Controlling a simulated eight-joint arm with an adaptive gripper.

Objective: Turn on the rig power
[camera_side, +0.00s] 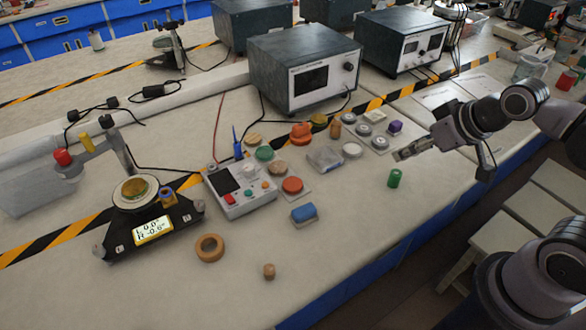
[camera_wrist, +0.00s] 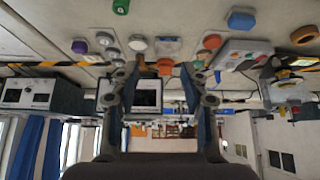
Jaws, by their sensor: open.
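A white control box (camera_side: 238,192) with a dark screen, a red button and several small buttons sits mid-bench in the side view. It also seems to show at the upper right of the wrist view (camera_wrist: 238,54), which looks upside down. I cannot tell which control is the rig power, or its state. My gripper (camera_side: 404,154) is above the right part of the bench, well right of the box and touching nothing. In the wrist view my gripper (camera_wrist: 160,72) has its fingers spread with nothing held between them.
A scale-like rig (camera_side: 148,220) with a lit display stands left of the box. Grey instruments (camera_side: 304,70) stand behind. A green cylinder (camera_side: 394,178), a blue block (camera_side: 304,214), an orange ring (camera_side: 210,248) and several coloured pieces lie around. The front right bench is mostly clear.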

